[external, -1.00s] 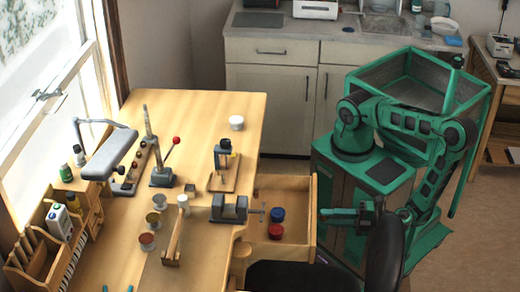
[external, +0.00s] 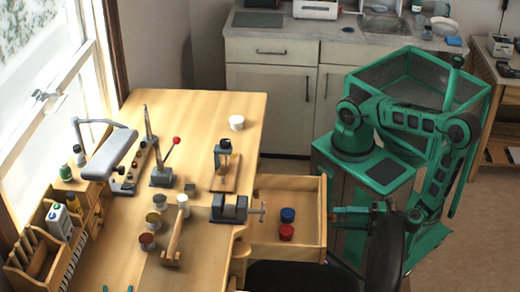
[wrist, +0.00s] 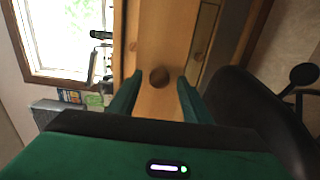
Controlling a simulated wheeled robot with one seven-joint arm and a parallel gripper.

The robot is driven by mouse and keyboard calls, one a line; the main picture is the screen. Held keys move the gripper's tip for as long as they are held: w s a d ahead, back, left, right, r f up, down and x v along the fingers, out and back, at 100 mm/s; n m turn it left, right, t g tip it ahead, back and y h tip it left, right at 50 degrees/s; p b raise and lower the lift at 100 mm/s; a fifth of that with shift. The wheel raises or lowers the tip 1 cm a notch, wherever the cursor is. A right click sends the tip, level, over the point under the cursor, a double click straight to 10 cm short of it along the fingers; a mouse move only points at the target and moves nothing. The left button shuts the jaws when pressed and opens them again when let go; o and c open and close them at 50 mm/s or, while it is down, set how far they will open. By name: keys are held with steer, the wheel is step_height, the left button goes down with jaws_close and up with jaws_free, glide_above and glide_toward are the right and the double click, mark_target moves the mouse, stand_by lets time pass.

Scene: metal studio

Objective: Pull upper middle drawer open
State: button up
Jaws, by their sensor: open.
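A wooden drawer (external: 283,243) of the workbench stands pulled out toward my arm in the external view. It holds a blue jar (external: 287,215) and a red jar (external: 286,232). My gripper (external: 336,213) is at the outer side of the drawer front. In the wrist view, the drawer front (wrist: 160,30) carries a round brown knob (wrist: 159,77). The fingers of my gripper (wrist: 158,92) are apart, one on each side of the knob, with gaps visible. Contact with the knob cannot be told.
A black chair (external: 385,255) stands close beside my gripper and below the drawer. The workbench (external: 205,115) holds a vise (external: 229,208), jars and tools. Other drawer fronts with knobs (wrist: 198,57) flank the open drawer. Floor shows behind the drawer.

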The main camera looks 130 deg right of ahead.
steer(key=v, duration=0.9)
steer(key=shift+s+a, duration=0.25)
steer(key=shift+a, duration=0.05)
steer(key=d+r+m+g+y, duration=0.5)
steer(key=d+g, duration=0.4)
steer(key=d, duration=0.4)
steer(key=d+r+m+g+y, duration=0.2)
steer(key=d+r+m+g, duration=0.3)
steer(key=d+r+g, duration=0.6)
steer(key=s+d+r+m+t+y, duration=0.1)
steer(key=s+d+m+t+y, duration=0.1)
steer(key=d, duration=0.7)
steer(key=s+d+r+m+t+y, duration=0.2)
steer(key=s+d+m+t+y, duration=0.1)
steer(key=d, duration=0.6)
steer(key=s+t+y, duration=0.1)
steer(key=s+t, duration=0.1)
steer(key=s, duration=0.1)
steer(key=shift+r, duration=0.15)
